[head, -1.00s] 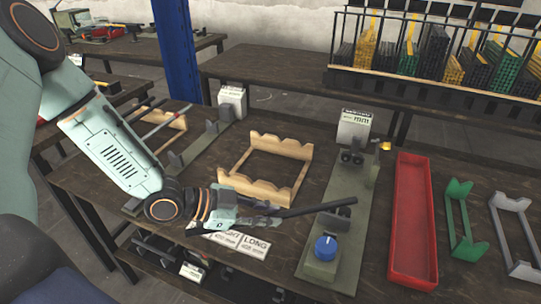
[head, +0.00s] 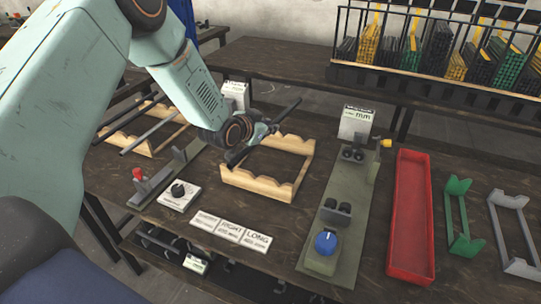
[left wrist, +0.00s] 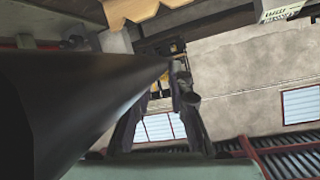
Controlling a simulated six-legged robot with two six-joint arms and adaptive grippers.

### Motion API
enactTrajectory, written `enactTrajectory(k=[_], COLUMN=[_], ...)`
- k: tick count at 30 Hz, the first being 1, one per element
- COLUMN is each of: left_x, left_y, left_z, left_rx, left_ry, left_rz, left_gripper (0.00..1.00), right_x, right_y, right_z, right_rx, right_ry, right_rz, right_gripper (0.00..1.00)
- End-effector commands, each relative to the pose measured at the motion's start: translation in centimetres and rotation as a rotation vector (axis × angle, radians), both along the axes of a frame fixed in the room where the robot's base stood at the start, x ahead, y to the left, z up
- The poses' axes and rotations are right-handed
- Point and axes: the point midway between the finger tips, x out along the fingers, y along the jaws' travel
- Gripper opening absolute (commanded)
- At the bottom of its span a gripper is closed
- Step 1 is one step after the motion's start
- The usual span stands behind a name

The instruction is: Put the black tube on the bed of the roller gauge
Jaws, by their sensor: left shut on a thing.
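My left gripper (head: 264,130) is shut on the black tube (head: 287,111), holding it in the air near the far left corner of the wooden cradle. The tube slants from lower left to upper right. In the left wrist view the tube (left wrist: 75,100) is large and close, hiding much of the left side. The roller gauge (head: 343,185) has a grey-green bed with two pairs of black rollers, a blue knob and a display at its far end. Its bed is bare between the rollers, to the right of my gripper. My right gripper is not in view.
The wooden cradle (head: 235,182) is empty. Left of it stand another gauge (head: 160,185) and a wooden rack (head: 140,147) with tubes. Cards (head: 230,231) lie in front. A red tray (head: 412,230), green stand (head: 460,215) and grey stand (head: 517,240) are at right.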

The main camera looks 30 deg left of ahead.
Motion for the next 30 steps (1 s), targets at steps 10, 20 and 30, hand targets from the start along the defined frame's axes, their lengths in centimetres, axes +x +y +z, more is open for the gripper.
enactTrajectory(k=[10, 20, 30], left_x=[0.1, 0.0, 0.0], left_y=[0.1, 0.1, 0.1], left_z=[0.1, -4.4, -8.6], left_rx=[0.000, 0.001, 0.002], left_ry=[-0.001, 0.001, 0.002], left_rz=[0.010, 0.009, 0.008], left_gripper=[0.00, 0.00, 0.00], right_x=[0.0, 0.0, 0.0], right_y=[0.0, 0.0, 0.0], right_z=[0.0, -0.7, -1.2], right_rx=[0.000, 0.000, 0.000], right_ry=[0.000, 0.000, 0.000], right_rz=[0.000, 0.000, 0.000], right_gripper=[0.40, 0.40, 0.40])
